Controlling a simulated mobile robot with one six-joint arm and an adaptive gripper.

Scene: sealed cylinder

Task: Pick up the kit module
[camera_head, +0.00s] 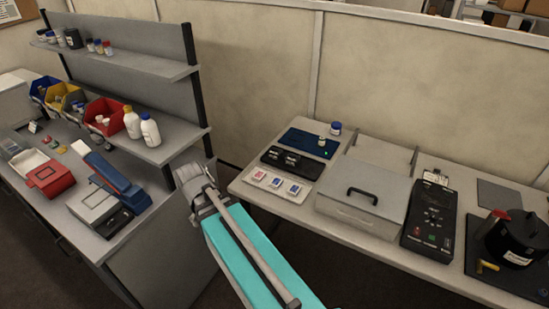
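I cannot tell for sure which item is the kit module. On the right table, a black tray (301,170) holds small dark pieces (291,159). In front of it, a white tray (262,193) holds three small pale squares with coloured marks (276,183). Behind it, a small pale-topped container (321,142) stands on a dark blue mat (301,141). My arm reaches up from the bottom. My gripper (194,176) is in the gap between the benches, left of the right table and apart from these items. Its fingers are too unclear to tell open from shut.
The right table (400,250) also bears a blue-capped jar (335,128), a grey lidded box (362,193), a black device (432,218) and a black cylinder (512,240). A partition (410,85) stands behind. The left bench (165,225) holds bins, bottles and a shelf (130,62).

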